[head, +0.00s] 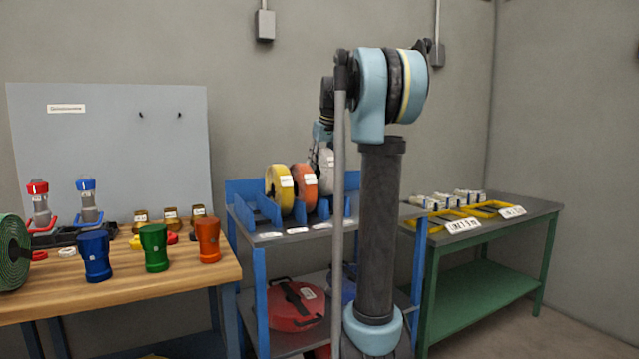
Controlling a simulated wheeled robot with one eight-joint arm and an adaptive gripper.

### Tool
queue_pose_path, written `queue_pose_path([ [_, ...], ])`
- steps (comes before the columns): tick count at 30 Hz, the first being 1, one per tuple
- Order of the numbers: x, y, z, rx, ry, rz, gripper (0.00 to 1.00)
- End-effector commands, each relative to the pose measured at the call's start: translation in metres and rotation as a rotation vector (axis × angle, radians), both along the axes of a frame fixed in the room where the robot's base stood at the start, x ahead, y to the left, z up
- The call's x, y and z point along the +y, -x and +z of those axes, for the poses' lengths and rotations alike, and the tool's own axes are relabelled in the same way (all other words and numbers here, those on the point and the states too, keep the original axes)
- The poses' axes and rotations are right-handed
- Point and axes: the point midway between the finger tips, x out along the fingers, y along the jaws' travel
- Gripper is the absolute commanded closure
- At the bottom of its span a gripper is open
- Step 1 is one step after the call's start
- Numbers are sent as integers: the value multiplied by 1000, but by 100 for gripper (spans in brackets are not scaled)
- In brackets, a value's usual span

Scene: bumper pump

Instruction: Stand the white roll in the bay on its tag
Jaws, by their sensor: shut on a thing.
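The white roll (326,180) is upright at the blue rack (255,216) on the cart's top shelf, just right of the orange roll (304,189). My gripper (318,158) is shut on the white roll from above. A grey pole and my arm cover part of the roll and the right bays. I cannot tell whether the roll's bottom touches the shelf. White tags, one of them (322,226), lie along the shelf's front edge. The yellow roll (279,189) stands farther left between blue dividers.
A red round case (296,305) lies on the cart's lower shelf. At left, a wooden bench (130,288) holds blue, green and orange fittings. At right, a green-legged table (540,212) carries yellow trays. My arm column blocks the middle.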

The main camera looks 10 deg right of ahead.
Motion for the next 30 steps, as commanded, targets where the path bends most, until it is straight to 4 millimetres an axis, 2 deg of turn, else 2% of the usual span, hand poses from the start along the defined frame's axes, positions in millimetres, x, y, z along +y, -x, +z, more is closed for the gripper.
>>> queue_pose_path([
  [10,2,0,-20,-1,0,2,100],
  [19,2,0,-52,-1,0,2,100],
  [29,2,0,-54,-1,0,2,100],
  [30,2,0,-55,0,0,2,57],
])
